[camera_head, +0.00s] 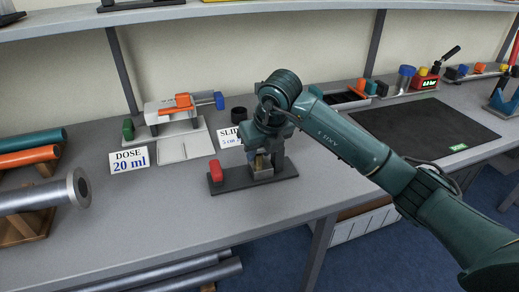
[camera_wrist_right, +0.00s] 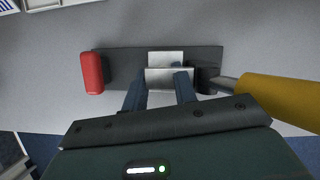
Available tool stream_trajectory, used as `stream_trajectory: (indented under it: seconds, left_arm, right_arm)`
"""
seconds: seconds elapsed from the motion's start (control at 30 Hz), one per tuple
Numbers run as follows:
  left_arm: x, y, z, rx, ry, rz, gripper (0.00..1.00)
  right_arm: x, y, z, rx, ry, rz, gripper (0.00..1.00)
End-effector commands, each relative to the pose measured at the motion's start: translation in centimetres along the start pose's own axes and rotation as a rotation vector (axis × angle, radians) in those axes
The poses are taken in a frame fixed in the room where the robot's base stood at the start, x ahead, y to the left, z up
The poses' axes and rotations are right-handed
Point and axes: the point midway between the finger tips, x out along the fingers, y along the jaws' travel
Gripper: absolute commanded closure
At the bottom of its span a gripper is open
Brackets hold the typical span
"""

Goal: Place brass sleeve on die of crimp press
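The crimp press has a dark base plate (camera_head: 232,182) with a red block (camera_head: 215,171) at its left end. In the right wrist view, the plate (camera_wrist_right: 122,65) carries the red block (camera_wrist_right: 92,72) and a pale metal block, likely the die (camera_wrist_right: 166,60). My right gripper (camera_head: 262,160) is low over the press. My left gripper is out of view.
Pipes lie at left. A dark mat (camera_head: 425,128) is at right, with bare table in front of the press.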

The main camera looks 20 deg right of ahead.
Motion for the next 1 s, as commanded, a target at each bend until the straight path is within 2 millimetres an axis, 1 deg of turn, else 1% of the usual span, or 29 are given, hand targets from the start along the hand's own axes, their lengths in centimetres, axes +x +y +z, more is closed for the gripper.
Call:
stream_trajectory:
  seconds: [0.07, 0.17, 0.4, 0.5, 0.6, 0.77, 1.0]
  left_arm:
    - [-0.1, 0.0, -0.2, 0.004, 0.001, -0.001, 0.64]
    - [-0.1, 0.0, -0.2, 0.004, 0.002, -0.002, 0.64]
    - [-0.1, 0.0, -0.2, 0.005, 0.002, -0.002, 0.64]
    - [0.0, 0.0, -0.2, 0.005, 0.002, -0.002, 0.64]
    - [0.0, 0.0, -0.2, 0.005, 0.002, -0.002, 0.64]
    - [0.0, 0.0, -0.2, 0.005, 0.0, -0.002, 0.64]
    - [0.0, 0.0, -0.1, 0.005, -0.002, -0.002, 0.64]
  right_arm:
    - [-0.6, 0.0, 0.1, 0.0, -0.002, 0.0, 0.72]
    - [-2.1, 0.0, 0.2, 0.0, -0.005, 0.001, 0.72]
    - [-7.3, 0.0, 0.2, -0.001, -0.006, 0.0, 0.72]
    - [-9.2, 0.0, 0.2, -0.001, -0.005, 0.0, 0.72]
    - [-10.7, 0.0, 0.2, 0.001, -0.003, 0.0, 0.72]
    - [-12.0, 0.0, 0.1, 0.0, -0.001, 0.0, 0.72]
    - [-12.2, 0.0, 0.1, 0.001, 0.0, 0.0, 0.72]
